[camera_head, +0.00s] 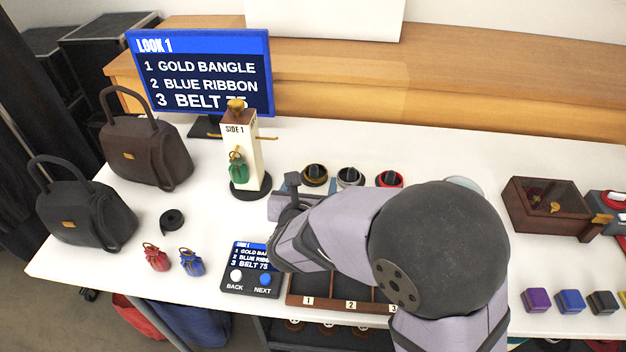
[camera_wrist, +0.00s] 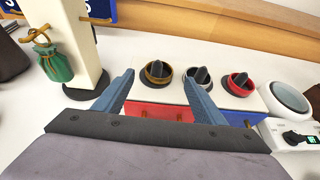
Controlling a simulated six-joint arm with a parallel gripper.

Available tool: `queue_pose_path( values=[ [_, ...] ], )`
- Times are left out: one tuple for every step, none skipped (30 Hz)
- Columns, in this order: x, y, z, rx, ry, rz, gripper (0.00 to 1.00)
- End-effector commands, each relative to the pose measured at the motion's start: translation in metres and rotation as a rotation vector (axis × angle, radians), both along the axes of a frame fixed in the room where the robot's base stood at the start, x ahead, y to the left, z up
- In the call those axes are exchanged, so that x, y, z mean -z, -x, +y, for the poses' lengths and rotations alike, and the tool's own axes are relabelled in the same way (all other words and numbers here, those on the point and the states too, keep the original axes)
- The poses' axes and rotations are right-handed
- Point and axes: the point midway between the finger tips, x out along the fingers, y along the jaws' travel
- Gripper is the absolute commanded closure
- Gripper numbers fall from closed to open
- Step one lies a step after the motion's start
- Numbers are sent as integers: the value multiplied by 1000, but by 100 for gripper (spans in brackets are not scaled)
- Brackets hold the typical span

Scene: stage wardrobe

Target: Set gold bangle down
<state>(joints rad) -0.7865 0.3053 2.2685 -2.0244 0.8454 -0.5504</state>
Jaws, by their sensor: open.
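The gold bangle (camera_wrist: 158,72) sits around a dark peg, the leftmost of three pegs on a white stand; it also shows in the head view (camera_head: 315,180). My gripper (camera_wrist: 158,88) is open in the wrist view, with one blue-grey finger on each side of the view. The gold bangle appears between and beyond the fingertips, and nothing is held. In the head view my arm hides most of the gripper. A brown tray (camera_head: 322,304) with compartments numbered 1, 2 and 3 lies at the table's front, partly hidden by my arm.
A silver bangle (camera_wrist: 197,76) and a red bangle (camera_wrist: 240,84) are on neighbouring pegs. A white post (camera_head: 244,160) with a green pouch (camera_head: 238,168) stands left of my gripper. A button panel (camera_head: 250,270) lies beside the tray. A wooden box (camera_head: 540,206) is at right.

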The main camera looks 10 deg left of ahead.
Motion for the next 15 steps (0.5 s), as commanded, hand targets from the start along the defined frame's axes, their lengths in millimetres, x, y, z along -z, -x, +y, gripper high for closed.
queue_pose_path(
  values=[
    [-2,3,1,-2,-1,-1,36],
    [-2,5,1,-2,-1,-1,36],
    [-3,6,0,-1,1,-1,36],
    [-3,6,0,-1,1,-1,36],
    [-3,7,0,0,1,0,38],
    [-3,7,0,0,1,0,48],
    [-3,7,0,0,0,0,55],
    [-3,7,0,0,1,0,62],
    [-3,7,0,0,1,0,72],
    [-3,7,0,0,0,0,79],
    [-3,7,0,0,0,0,86],
    [-3,7,0,0,0,0,90],
    [-3,7,0,0,0,0,90],
    [-3,7,0,0,0,0,90],
    [-3,7,0,0,0,0,90]
  ],
)
